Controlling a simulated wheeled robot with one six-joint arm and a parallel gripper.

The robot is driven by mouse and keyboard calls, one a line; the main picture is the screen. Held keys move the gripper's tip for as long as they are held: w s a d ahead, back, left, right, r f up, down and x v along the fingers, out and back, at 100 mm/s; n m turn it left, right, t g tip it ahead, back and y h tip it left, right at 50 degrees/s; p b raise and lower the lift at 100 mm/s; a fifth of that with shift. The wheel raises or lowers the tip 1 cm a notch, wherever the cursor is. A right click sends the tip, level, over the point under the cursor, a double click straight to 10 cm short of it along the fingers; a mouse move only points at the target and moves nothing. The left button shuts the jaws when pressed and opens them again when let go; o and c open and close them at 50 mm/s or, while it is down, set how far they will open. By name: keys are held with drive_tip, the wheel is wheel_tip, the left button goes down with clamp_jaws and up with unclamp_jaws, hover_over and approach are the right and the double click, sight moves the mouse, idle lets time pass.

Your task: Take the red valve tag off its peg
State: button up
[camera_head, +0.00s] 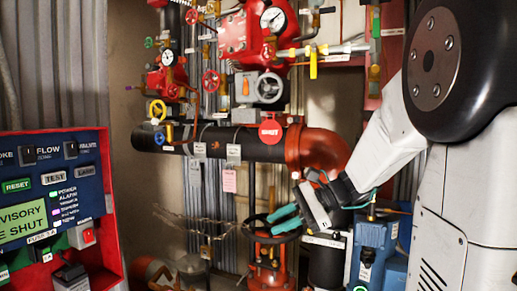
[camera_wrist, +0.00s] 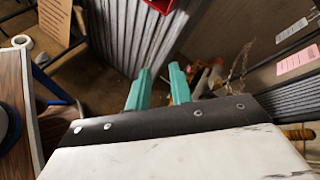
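A round red tag (camera_head: 269,130) with pale lettering hangs in front of the black horizontal pipe in the head view, left of the orange-red elbow. I cannot make out its peg clearly. My gripper (camera_head: 273,222) is below the tag in the picture, clear of it, with its teal fingers pointing left. In the wrist view my gripper (camera_wrist: 159,70) shows a gap between the fingers with nothing held. A red piece is cut off at the top of the wrist view; I cannot tell whether it is the tag.
A dark handwheel (camera_head: 262,229) appears right by the fingers. A white tag (camera_head: 233,153) and a pink tag (camera_head: 229,181) hang left of the red one. The black pipe (camera_head: 185,140) crosses behind. A red-framed control panel (camera_head: 50,200) stands at left, a blue unit (camera_head: 372,250) at lower right.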

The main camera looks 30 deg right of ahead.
drive_tip(key=w+d+r+m+t, duration=0.6)
drive_tip(key=d+r, duration=0.1)
drive_tip(key=d, duration=0.3)
drive_tip(key=m+t+y, duration=0.2)
drive_tip(key=m+t, duration=0.3)
approach(278, 134)
drive_tip(key=shift+x, duration=5)
drive_tip(key=shift+w+f, duration=0.1)
drive_tip(key=shift+f, duration=0.1)
drive_tip(key=shift+d, duration=0.1)
clamp_jaws()
drive_tip(key=shift+r, duration=0.25)
drive_tip(key=shift+s+a, duration=0.65)
drive_tip(key=shift+a, duration=0.35)
drive_tip(key=shift+s+a, duration=0.65)
drive_tip(key=shift+a, duration=0.3)
drive_tip(key=shift+s+a, duration=0.65)
drive_tip(key=shift+a, duration=0.35)
